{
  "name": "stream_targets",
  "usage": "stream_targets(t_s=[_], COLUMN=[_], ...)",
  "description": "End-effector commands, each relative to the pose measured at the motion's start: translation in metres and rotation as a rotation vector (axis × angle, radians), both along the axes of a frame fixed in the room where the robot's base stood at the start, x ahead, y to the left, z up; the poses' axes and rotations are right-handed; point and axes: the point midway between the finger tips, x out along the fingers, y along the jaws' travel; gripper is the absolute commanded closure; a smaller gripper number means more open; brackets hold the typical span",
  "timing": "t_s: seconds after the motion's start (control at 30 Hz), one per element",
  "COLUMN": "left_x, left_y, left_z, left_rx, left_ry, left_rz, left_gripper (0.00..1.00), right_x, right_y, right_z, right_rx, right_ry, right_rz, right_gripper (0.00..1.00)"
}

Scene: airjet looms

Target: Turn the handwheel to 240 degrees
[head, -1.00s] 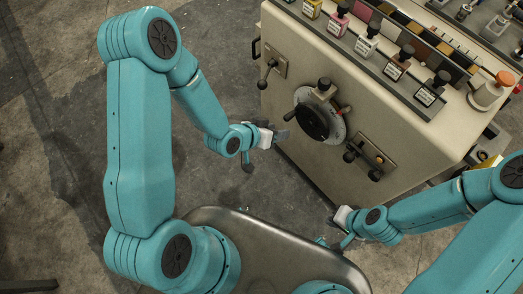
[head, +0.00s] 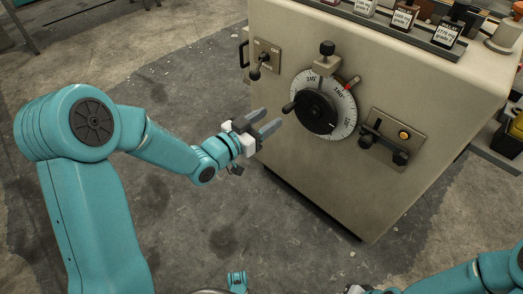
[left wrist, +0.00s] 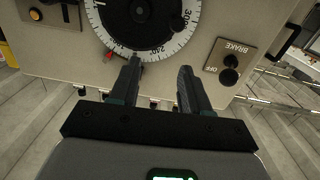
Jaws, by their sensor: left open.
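The handwheel (head: 314,110) is a black disc with a side knob (head: 289,107), set in front of a white degree dial (head: 345,100) on the cabinet's front. A red pointer (head: 352,83) sits at the dial's upper right edge, near 180. In the left wrist view the handwheel (left wrist: 139,10) shows upside down at the top, partly cut off. My left gripper (head: 272,123) is open and empty, apart from the wheel, to its lower left. Its two fingers (left wrist: 160,80) point toward the dial. My right arm shows at the lower right, its gripper not clearly visible.
The beige cabinet (head: 390,70) carries a brake switch (head: 263,62) left of the dial and a panel with a yellow button and black knobs (head: 391,137) right of it. A black knob (head: 326,50) stands above the dial. Labelled bottles (head: 405,15) stand on top. The floor before it is clear.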

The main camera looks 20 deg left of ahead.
Motion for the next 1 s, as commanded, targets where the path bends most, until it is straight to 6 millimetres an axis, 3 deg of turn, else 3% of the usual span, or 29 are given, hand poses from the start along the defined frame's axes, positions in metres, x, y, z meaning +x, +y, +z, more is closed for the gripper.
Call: stream_targets(t_s=[0.03, 0.3, 0.57, 1.0], left_x=[0.001, 0.004, 0.013, 0.059], left_y=[0.004, 0.015, 0.011, -0.009], left_z=[-0.016, -0.038, -0.038, -0.038], left_rx=[0.004, 0.014, 0.013, 0.012], left_ry=[-0.012, -0.039, -0.039, -0.039], left_rz=[0.009, 0.034, 0.033, 0.031], left_gripper=[0.53, 0.53, 0.53, 0.53], right_x=[0.001, 0.001, -0.001, -0.010], right_y=[0.000, -0.002, -0.001, 0.001], right_z=[-0.022, -0.058, -0.054, -0.039], right_rx=[0.000, -0.001, 0.000, 0.006], right_ry=[-0.002, -0.003, 0.004, 0.033], right_rz=[-0.002, -0.005, -0.005, 0.001], right_gripper=[1.00, 1.00, 1.00, 1.00])
